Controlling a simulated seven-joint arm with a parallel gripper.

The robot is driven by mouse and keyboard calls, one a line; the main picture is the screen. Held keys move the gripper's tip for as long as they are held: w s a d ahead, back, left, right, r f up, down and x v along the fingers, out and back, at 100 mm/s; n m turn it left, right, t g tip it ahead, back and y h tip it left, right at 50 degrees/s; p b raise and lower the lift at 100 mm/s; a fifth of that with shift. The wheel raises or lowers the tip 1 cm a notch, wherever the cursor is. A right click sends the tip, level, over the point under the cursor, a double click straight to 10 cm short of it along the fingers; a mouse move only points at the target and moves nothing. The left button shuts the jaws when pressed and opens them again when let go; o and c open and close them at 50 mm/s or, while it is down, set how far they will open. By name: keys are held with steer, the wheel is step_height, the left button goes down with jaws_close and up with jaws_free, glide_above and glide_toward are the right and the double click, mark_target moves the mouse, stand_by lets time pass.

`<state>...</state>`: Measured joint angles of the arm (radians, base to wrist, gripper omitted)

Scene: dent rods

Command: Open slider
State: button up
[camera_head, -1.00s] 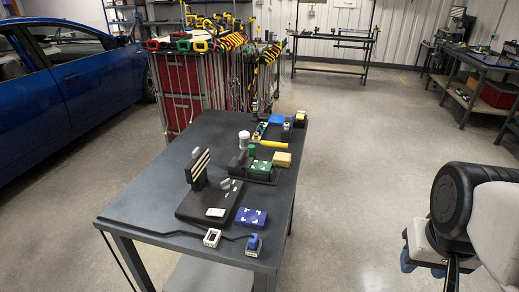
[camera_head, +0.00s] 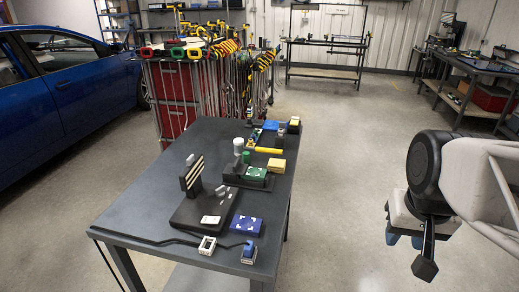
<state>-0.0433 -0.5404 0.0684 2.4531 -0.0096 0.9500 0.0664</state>
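A dark table (camera_head: 140,207) stands in the middle, with a flat black board (camera_head: 180,215) near its front. The board carries a white plate (camera_head: 210,220), small light-grey pieces (camera_head: 222,189) and an upright black block with pale stripes (camera_head: 191,178). I cannot tell which part is the slider, or whether it is open. My arm is at the right edge, well apart from the table. My gripper (camera_head: 424,258) hangs down below the black round joint. It touches nothing I can see, and I cannot make out whether its fingers are apart.
A blue box with white marks (camera_head: 246,226), a white hollow block (camera_head: 207,245) and a blue-and-white piece (camera_head: 249,253) sit at the table's front. Green (camera_head: 255,173) and yellow (camera_head: 276,165) boxes stand farther back. A dark cable crosses the front. Floor (camera_head: 335,190) right of the table is clear.

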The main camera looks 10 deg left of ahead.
steer(key=w+a+r, duration=0.1)
steer(key=w+a, duration=0.3)
steer(key=w, duration=0.3)
steer(key=w+a+r, duration=0.2)
steer(key=w+a, duration=0.2)
steer(key=w, duration=0.3)
steer(key=g, duration=0.2)
glide_above(236, 162)
step_height(236, 162, down, 13)
steer(key=shift+w+r, duration=0.1)
steer(key=shift+w, duration=0.05)
steer(key=shift+f, duration=3.95)
